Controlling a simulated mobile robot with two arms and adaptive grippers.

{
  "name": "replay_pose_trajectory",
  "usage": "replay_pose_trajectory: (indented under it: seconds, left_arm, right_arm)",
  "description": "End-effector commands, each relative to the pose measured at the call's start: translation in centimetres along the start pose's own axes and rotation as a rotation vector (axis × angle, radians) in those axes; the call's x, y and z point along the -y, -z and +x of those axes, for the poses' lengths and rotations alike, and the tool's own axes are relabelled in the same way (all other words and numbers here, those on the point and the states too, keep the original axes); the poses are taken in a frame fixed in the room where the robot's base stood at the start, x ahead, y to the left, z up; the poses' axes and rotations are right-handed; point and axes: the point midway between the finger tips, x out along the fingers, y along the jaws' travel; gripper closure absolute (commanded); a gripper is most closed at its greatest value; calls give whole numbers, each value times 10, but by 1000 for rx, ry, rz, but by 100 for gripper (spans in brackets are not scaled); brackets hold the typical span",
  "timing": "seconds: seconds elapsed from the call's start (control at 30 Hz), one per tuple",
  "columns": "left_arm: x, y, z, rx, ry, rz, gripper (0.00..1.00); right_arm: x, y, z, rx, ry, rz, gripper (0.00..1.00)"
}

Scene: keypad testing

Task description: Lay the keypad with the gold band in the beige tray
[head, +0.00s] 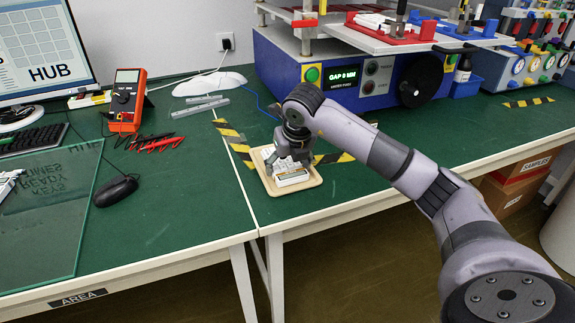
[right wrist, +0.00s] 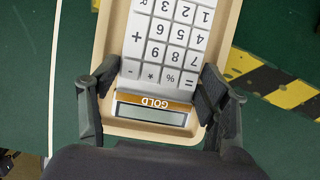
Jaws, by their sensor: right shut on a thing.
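The keypad (right wrist: 168,42) is white with grey-white keys, a small display and a gold band (right wrist: 152,101) lettered GOLD; it also shows in the head view (head: 291,179). My right gripper (head: 289,157) is shut on it, with one finger on each side near the gold band in the right wrist view (right wrist: 157,88). The keypad lies within the outline of the beige tray (right wrist: 110,45), at the table's front edge in the head view (head: 317,179). I cannot tell whether it touches the tray floor. My left gripper is not in view.
Yellow-black tape (head: 238,146) marks the green table around the tray. A blue press machine (head: 345,85) stands behind. A multimeter (head: 126,98), a mouse (head: 115,190) and a glass sheet (head: 50,220) are on the left. The table between mouse and tray is clear.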

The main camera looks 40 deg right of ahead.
Motion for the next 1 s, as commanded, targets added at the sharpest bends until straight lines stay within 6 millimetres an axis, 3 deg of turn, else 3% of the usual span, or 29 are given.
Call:
replay_pose_trajectory:
  seconds: [0.3, 0.33, 0.6, 1.0]
  left_arm:
    - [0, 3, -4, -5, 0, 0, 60]
    - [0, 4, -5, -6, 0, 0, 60]
    - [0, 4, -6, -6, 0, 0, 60]
    - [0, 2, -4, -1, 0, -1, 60]
  right_arm:
    - [0, 1, 2, 1, 0, 0, 62]
    - [0, 1, 2, 0, 0, 0, 30]
    - [0, 1, 2, -1, 0, 0, 12]
    - [0, 1, 2, 0, 1, 0, 10]
